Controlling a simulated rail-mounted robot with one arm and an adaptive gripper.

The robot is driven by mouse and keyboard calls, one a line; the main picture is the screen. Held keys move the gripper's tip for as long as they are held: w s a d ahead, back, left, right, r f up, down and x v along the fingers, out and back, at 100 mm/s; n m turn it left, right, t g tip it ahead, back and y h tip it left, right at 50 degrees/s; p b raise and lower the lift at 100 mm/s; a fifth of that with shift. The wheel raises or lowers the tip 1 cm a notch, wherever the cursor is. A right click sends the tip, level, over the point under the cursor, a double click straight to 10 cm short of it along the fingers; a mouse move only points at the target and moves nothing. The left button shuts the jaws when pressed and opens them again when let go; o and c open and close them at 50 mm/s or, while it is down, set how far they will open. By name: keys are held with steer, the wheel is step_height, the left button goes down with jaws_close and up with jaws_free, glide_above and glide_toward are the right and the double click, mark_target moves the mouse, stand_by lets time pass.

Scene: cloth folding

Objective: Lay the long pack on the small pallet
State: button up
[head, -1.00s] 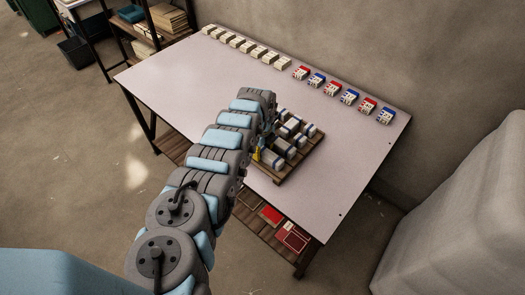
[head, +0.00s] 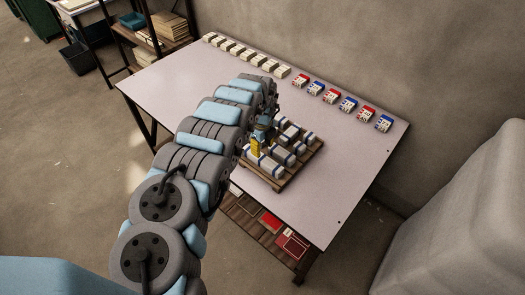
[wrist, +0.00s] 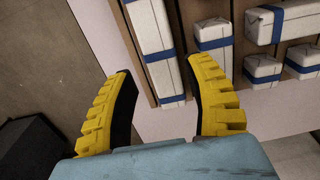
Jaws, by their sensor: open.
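The small pallet (head: 300,170) is a brown slatted board on the table, bearing several white packs with blue bands. In the wrist view, a long white pack (wrist: 151,40) with blue bands lies along the pallet's slats (wrist: 190,14) at its edge, beside shorter packs. My gripper (wrist: 158,67) has yellow ribbed fingers, spread apart. The near end of the long pack shows between and beyond the fingertips; I cannot tell whether they touch it. In the head view, my gripper (head: 257,146) is over the left part of the pallet, and my arm hides its far-left side.
The pallet stands on a pale table (head: 345,165). White packs (head: 241,50) and red and blue boxes (head: 348,104) line its back edge. A lower shelf holds red items (head: 290,243). The table's right part is clear. A shelf rack (head: 150,45) stands behind left.

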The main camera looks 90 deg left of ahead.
mark_target(262, 158)
steer(key=shift+r+p, duration=0.35)
steer(key=shift+r, duration=2.2)
